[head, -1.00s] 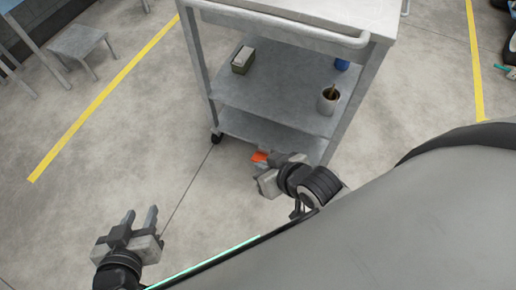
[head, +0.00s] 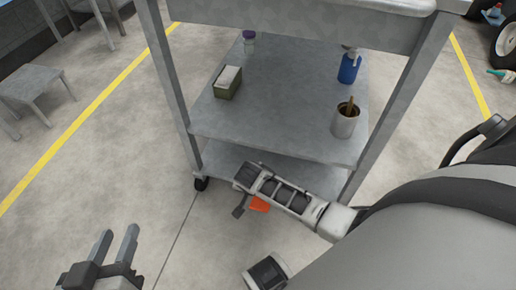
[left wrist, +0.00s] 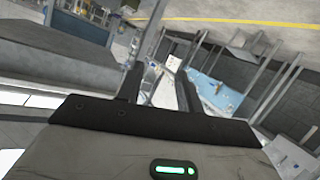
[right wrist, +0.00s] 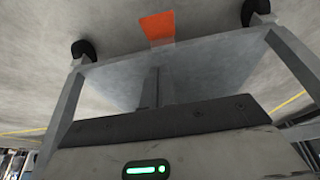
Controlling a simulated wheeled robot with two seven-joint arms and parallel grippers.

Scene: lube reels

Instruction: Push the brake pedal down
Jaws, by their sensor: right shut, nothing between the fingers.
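The brake pedal, an orange flat plate (head: 259,204), shows low at the near edge of the cart in the head view, partly covered by my right arm. In the right wrist view the orange pedal (right wrist: 157,28) sticks out past the cart's bottom edge between two casters. My right gripper (head: 238,212) is beside the pedal in the head view; its fingers (right wrist: 157,88) are together and empty. I cannot tell whether they touch the pedal. My left gripper (head: 118,232) is open and empty over bare floor, its two fingers apart.
The grey cart (head: 205,118) holds a green box (head: 228,82), a blue bottle (head: 348,68), a cup with a brush (head: 345,120) and a small jar (head: 249,43) on its middle shelf. A stool (head: 32,85) stands at the left.

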